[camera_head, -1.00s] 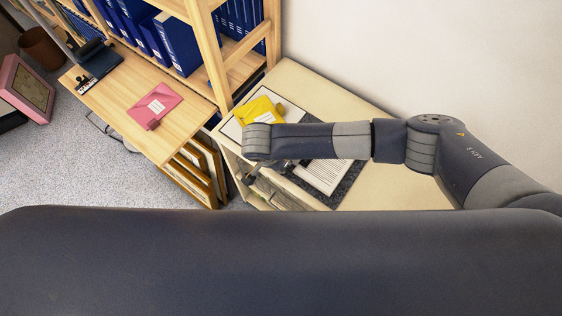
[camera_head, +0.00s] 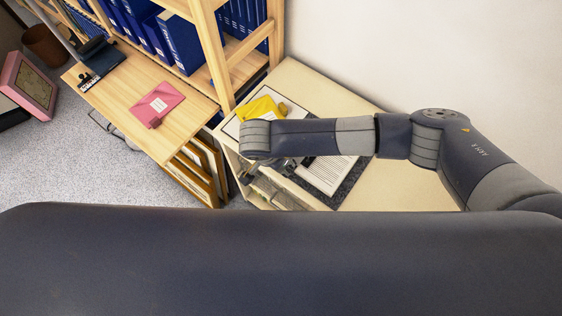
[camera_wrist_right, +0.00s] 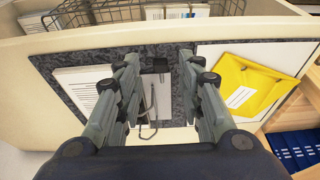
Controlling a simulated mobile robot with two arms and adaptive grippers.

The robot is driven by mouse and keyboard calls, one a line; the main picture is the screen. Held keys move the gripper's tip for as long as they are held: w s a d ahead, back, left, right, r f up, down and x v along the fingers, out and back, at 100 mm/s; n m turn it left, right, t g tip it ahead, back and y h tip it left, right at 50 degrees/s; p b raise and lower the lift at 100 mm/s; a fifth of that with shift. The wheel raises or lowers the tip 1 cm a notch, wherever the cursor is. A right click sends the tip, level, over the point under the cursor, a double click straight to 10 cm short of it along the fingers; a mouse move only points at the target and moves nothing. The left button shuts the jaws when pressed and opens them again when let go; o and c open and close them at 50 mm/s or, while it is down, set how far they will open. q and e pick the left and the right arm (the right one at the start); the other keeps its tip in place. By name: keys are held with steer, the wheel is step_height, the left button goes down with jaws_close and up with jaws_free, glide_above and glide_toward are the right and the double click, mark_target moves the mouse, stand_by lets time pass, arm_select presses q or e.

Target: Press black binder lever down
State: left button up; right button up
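The open binder, with a dark speckled cover (camera_head: 347,188), lies on the cream cabinet top. It also shows in the right wrist view (camera_wrist_right: 183,108), with printed white sheets (camera_wrist_right: 85,90) on its left part. A small black piece (camera_wrist_right: 160,65), apparently the lever, shows between my fingers, with thin metal rings (camera_wrist_right: 148,108) nearer the wrist. My right gripper (camera_wrist_right: 158,63) is open, its two fingers apart on either side of the lever and rings. I cannot tell whether they touch the binder. In the head view my right arm partly hides gripper and binder. My left gripper is out of view.
A yellow envelope (camera_wrist_right: 245,85) lies on a white sheet beside the binder. A wire basket (camera_wrist_right: 120,14) stands beyond the binder in the wrist view. A wooden shelf (camera_head: 208,45) with blue binders and a wooden desk with a pink envelope (camera_head: 156,104) stand left.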

steer(key=v, duration=0.9)
steer(key=shift+s+a, duration=0.15)
